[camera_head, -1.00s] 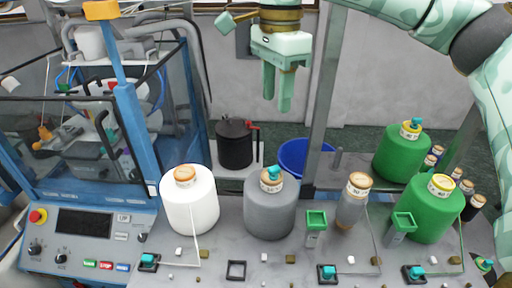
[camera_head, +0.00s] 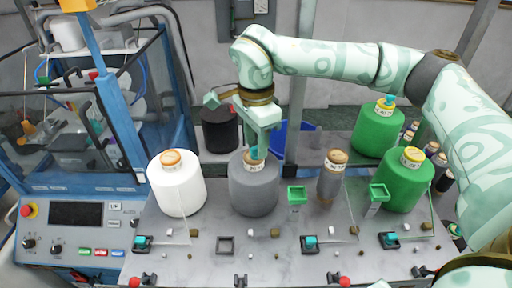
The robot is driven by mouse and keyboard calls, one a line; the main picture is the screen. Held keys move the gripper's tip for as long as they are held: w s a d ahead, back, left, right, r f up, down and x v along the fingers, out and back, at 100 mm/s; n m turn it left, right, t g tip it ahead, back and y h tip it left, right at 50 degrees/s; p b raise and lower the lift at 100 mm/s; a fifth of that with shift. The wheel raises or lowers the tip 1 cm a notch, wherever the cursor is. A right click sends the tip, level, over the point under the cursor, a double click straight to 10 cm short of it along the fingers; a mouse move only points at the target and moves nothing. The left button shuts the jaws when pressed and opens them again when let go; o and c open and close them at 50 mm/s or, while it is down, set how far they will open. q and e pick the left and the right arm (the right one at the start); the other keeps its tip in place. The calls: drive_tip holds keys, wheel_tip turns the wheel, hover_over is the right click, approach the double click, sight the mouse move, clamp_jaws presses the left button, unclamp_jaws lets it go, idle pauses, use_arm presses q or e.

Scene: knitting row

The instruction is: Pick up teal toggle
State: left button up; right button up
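A teal toggle (camera_head: 256,154) sits on the top of the grey yarn cone (camera_head: 254,190). My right gripper (camera_head: 260,148) points down right over that cone, with its fingers at the toggle and partly hiding it. I cannot tell whether the fingers are closed on it. Other teal toggles show in black bases on the table: one at the left (camera_head: 142,240), one in the middle (camera_head: 311,240) and one at the right (camera_head: 390,238). Another teal piece (camera_head: 387,101) is on top of the rear green cone. My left gripper is not in view.
A white cone (camera_head: 177,190) stands left of the grey cone. A thin grey-brown cone (camera_head: 330,182) and a front green cone (camera_head: 403,188) stand to the right. Small green-topped holders (camera_head: 297,193) stand between. A machine with a control panel (camera_head: 75,214) is at the left.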

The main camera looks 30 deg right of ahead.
drive_tip(key=shift+w+f, duration=0.3)
drive_tip(key=shift+f, duration=0.35)
drive_tip(key=shift+c, duration=0.7)
drive_tip(key=shift+s+r, duration=0.1)
drive_tip(key=shift+s, duration=0.05)
clamp_jaws()
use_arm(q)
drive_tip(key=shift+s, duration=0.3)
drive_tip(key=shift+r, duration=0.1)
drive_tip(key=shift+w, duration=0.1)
